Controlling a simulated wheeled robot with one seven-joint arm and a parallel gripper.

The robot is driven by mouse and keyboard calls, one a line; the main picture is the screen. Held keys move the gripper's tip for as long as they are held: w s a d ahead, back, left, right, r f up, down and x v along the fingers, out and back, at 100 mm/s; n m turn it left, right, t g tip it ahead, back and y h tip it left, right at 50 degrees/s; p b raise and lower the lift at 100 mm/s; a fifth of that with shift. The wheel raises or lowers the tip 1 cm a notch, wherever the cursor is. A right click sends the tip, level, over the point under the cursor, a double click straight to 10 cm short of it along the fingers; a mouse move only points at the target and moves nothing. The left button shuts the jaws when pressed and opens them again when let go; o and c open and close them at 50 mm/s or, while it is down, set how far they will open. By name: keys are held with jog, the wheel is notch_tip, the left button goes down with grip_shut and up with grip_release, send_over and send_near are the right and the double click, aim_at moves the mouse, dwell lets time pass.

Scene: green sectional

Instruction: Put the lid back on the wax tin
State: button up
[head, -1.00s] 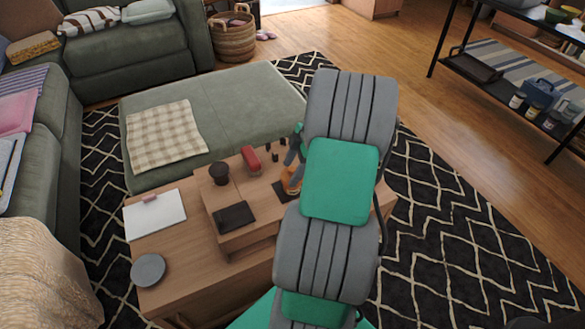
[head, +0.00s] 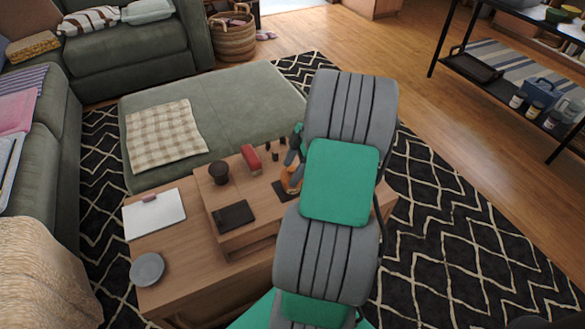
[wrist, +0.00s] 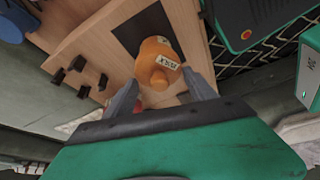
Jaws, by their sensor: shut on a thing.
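The orange wax tin (wrist: 156,48) shows in the wrist view with a pale lettered label, on or over a dark mat (wrist: 146,30). An orange round knob, which I take as the lid (wrist: 158,80), sits between my gripper's fingers (wrist: 160,82). My gripper is shut on it, right at the tin. Whether the lid touches the tin or is seated on it, I cannot tell. In the head view, my gripper (head: 297,160) is just above the orange tin (head: 291,181); my arm hides part of this area.
The wooden table (head: 165,262) also holds a dark cup (head: 218,173), a red object (head: 251,158), a dark flat pad (head: 234,215), a white board (head: 154,216) and a grey dish (head: 147,269). Small dark blocks (wrist: 78,63) stand beside the tin.

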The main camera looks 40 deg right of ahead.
jog(key=o, duration=1.4)
jog(key=shift+o, duration=0.3)
jog(key=shift+o, duration=0.8)
jog(key=shift+r+p, duration=2.6)
jog(key=shift+r, duration=0.95)
jog(key=shift+c, duration=0.6)
